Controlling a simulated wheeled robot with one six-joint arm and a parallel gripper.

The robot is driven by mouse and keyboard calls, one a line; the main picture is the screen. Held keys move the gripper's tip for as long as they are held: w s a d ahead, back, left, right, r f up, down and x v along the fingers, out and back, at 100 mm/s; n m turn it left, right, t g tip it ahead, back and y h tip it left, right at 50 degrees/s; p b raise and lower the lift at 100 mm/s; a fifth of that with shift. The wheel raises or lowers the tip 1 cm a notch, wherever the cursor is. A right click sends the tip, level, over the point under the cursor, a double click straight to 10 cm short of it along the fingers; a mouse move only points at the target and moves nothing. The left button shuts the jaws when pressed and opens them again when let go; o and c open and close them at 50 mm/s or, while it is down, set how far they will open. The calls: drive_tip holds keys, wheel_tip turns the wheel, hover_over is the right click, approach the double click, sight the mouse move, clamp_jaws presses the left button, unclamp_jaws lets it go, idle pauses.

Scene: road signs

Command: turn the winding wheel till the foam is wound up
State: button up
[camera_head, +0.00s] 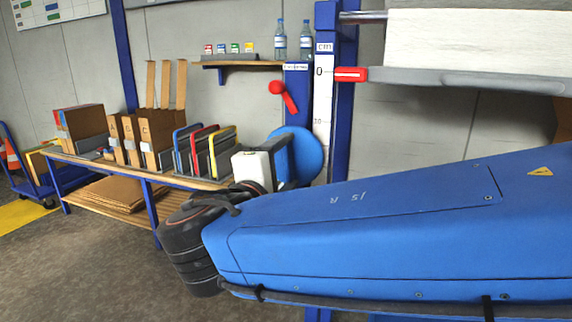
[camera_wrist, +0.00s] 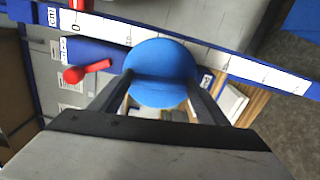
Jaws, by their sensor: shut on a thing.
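The winding wheel (camera_head: 308,152) is a blue disc low on the blue post, left of the cm scale. It also shows in the wrist view (camera_wrist: 160,60). My gripper (camera_head: 284,160) is at the wheel. In the wrist view its dark fingers (camera_wrist: 158,84) lie on either side of the wheel, shut on it; the exact contact is hard to see. A thick white slab (camera_head: 480,40), which looks like the foam, shows at the upper right above a grey bar (camera_head: 470,80). A red pointer (camera_head: 351,74) stands near the scale's 0 mark.
A red ball-ended lever (camera_head: 284,95) sits just above the wheel. A wooden-topped bench (camera_head: 110,172) with boxes and coloured racks stands to the left. A shelf (camera_head: 240,64) holds bottles and small packs. The floor at the front left is clear.

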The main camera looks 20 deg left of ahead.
idle(0.3)
drive_tip(key=o, duration=1)
drive_tip(key=shift+o, duration=0.2)
drive_tip(key=s+a, duration=0.1)
drive_tip(key=s, duration=1.6)
drive_tip(key=shift+s+a, duration=0.15)
